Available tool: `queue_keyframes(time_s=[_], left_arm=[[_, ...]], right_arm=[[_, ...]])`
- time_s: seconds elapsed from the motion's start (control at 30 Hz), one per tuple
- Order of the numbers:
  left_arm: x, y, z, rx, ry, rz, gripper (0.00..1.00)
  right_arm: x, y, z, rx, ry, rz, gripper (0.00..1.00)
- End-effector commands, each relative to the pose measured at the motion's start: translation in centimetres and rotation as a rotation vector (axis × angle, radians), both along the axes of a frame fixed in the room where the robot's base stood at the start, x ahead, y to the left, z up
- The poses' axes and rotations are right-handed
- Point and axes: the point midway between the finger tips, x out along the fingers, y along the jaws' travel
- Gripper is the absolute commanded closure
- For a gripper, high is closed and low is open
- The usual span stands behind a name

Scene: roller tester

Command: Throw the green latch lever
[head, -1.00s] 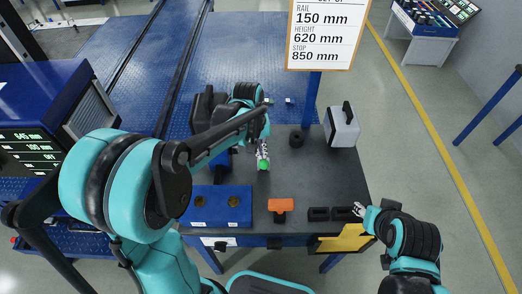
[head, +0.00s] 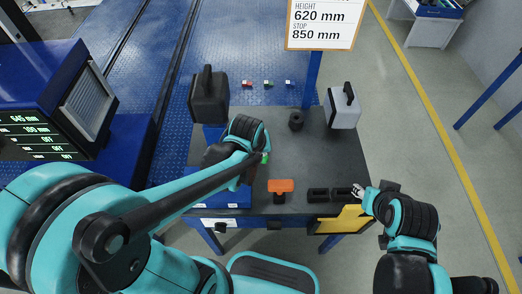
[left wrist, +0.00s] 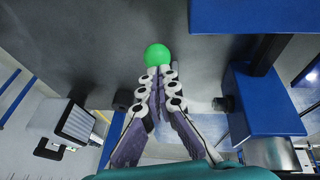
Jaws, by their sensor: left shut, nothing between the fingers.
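A green ball-shaped knob (left wrist: 158,55) shows at the tips of my left gripper's fingers in the left wrist view. Whether they touch cannot be told, and no shaft shows below the knob. My left gripper (left wrist: 159,71) is shut with nothing between its fingers. In the head view only a bit of the green knob (head: 265,158) shows beside my left wrist, which hides the fingers. My right gripper (head: 357,190) is by the table's front right, close to the dark blocks; its fingers are too small to read.
An orange handle (head: 281,186) and dark blocks (head: 330,194) line the dark table's front edge. A black handled weight (head: 209,98), a grey handled one (head: 343,108) and a black cylinder (head: 296,121) stand farther back. Small coloured pieces (head: 268,84) sit beyond the table.

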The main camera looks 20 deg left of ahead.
Motion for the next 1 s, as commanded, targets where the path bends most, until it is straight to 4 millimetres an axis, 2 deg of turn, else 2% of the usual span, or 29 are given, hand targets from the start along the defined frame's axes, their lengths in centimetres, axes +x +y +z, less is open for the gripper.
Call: queue_keyframes(time_s=[0.27,0.4,0.6,0.8,1.0], left_arm=[[1.8,0.7,4.6,0.000,-0.001,0.001,1.00],[-0.2,0.6,7.6,0.000,0.000,-0.001,1.00],[-2.1,0.6,10.9,0.000,0.000,-0.002,1.00],[-3.0,0.6,12.3,0.000,0.000,-0.002,1.00],[-3.1,0.6,12.4,0.000,0.000,-0.002,1.00]], right_arm=[[0.0,0.0,3.7,0.000,0.000,0.000,0.60],[0.0,0.0,5.2,0.000,0.000,0.000,0.60],[0.0,0.0,6.9,0.000,0.000,0.000,0.60],[0.0,0.0,7.5,0.000,0.000,0.000,0.60],[0.0,0.0,7.4,0.000,0.000,0.000,0.60]])
